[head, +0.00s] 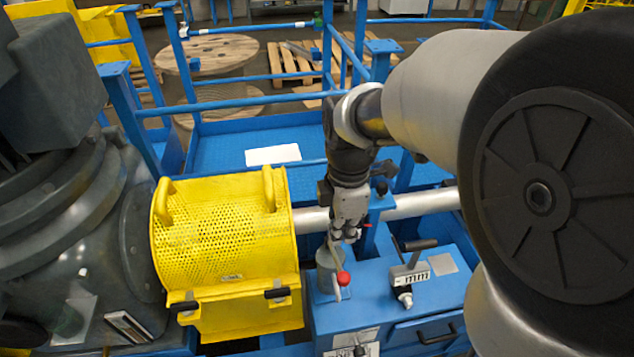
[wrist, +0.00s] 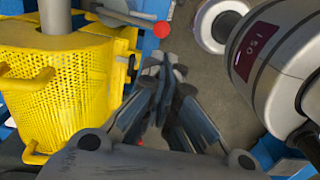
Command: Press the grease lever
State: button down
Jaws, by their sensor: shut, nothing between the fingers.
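The grease lever (head: 343,281) is a thin rod with a red ball at its end, beside a grey cylinder (head: 327,268) on the blue bench. In the wrist view, the lever's red ball (wrist: 162,29) shows just beyond my fingertips, with its rod running to the left. My gripper (head: 345,238) is just above and behind the lever in the head view, pointing down. Its fingers (wrist: 164,62) are together and empty. I cannot tell whether they touch the lever; in the wrist view a small gap shows between the tips and the ball.
A yellow perforated guard (head: 222,232) stands left of the lever, over a grey shaft (head: 425,202). A small block with a dark handle (head: 410,272) stands to the right on the blue bench (head: 385,318). Blue rails (head: 225,104) lie behind.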

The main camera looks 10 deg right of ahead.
aim_at(338, 279)
notch_tip(338, 279, down, 14)
jog(key=b, duration=0.5)
jog(key=s+f+b, duration=0.3)
jog(key=f, duration=0.5)
jog(key=shift+s+b, duration=0.35)
jog(key=shift+b, duration=0.05)
